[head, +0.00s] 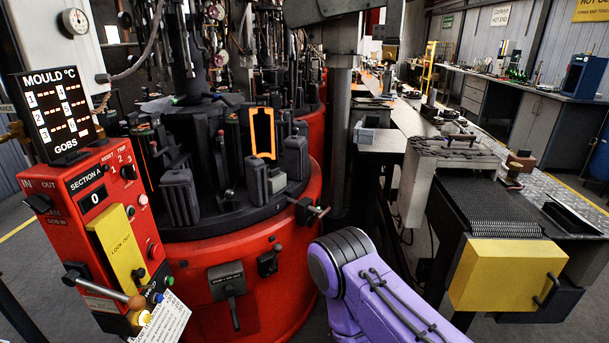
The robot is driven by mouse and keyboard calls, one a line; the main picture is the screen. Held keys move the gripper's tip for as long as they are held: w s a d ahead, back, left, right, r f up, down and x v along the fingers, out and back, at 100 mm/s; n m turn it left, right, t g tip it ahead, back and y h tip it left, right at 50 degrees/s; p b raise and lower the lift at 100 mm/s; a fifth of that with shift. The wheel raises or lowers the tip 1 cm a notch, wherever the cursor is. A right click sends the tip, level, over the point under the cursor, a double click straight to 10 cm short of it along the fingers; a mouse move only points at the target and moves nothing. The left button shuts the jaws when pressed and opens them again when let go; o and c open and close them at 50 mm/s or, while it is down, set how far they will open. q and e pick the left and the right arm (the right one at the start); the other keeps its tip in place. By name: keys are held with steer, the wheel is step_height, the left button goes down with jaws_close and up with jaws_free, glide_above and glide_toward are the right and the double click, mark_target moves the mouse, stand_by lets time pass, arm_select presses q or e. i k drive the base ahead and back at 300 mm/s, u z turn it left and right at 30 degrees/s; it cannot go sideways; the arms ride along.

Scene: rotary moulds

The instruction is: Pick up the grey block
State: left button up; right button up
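A small grey block (276,181) sits on the black rotary table (230,218), low beside a taller dark grey mould half (256,183). Another grey block-like piece (368,134) is on the bench right of the column. I cannot tell which of these the task calls the grey block. A purple arm link of mine rises from the bottom edge, right of the red machine base. Neither of my grippers is in view.
The red control box (97,220) with a yellow lockout plate stands at the left. An orange frame (263,133) stands upright on the rotary table. A steel column (340,140) stands right of it. A conveyor with a yellow box (507,273) fills the right.

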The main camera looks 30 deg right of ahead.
mark_target(277, 180)
steer(key=z, duration=0.75)
steer(key=i, duration=0.75)
steer(key=z, duration=0.8)
